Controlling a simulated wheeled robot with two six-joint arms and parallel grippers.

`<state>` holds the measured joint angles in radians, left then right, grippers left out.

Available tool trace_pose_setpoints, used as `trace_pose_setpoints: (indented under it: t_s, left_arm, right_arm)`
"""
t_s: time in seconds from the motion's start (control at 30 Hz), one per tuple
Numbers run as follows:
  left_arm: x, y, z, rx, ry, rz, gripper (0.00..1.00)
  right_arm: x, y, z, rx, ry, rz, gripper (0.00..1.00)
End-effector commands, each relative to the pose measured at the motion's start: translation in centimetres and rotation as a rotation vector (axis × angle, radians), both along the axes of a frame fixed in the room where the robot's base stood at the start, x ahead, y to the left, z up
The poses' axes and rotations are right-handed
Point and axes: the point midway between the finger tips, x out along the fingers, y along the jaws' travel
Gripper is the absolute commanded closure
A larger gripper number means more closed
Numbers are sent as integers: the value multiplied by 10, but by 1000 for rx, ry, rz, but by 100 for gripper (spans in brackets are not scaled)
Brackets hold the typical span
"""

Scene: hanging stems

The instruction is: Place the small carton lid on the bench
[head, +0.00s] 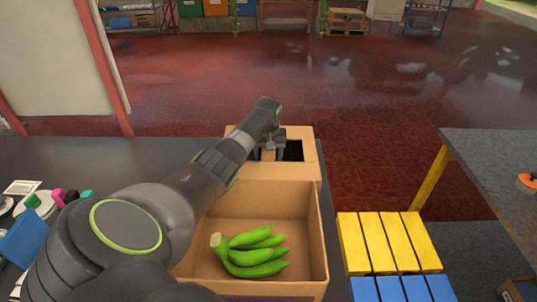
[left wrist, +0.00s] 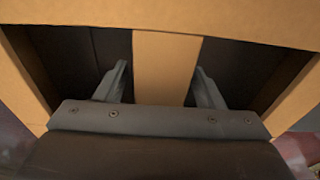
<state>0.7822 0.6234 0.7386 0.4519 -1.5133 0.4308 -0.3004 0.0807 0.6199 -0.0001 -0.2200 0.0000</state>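The brown carton lid (head: 305,170) is at the far side of an open carton (head: 315,235) in the head view. It is a cardboard frame with dark openings on either side of a middle strip, which the left wrist view shows close up (left wrist: 167,70). My left gripper (head: 268,152) is down at the lid. Its fingers (left wrist: 163,80) sit in the openings on both sides of the strip, apart, with a narrow gap at least on the left. I cannot tell whether the lid rests on something. A dark grey bench top (head: 90,155) lies around the carton's left side. My right gripper is not seen.
Green bananas (head: 250,252) lie in the open carton. A yellow and blue slatted surface (head: 385,240) stands at its right, with another grey table (head: 490,160) farther right. Small coloured items (head: 60,197) lie at the far left. The bench left of the lid looks clear.

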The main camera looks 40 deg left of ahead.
Motion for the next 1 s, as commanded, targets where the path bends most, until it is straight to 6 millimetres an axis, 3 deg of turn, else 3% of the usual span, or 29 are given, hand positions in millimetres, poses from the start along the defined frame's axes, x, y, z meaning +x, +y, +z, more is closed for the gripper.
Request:
trace_pose_setpoints:
  t_s: [0.37, 0.8, 1.0]
  left_arm:
    - [0, 0, 12, 1, -2, 0, 38]
    - [-8, -6, 94, 2, -6, 0, 38]
    - [-10, -8, 117, 1, -2, 0, 38]
  right_arm:
    - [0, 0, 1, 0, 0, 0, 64]
    - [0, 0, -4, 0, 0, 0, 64]
    - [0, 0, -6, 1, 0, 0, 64]
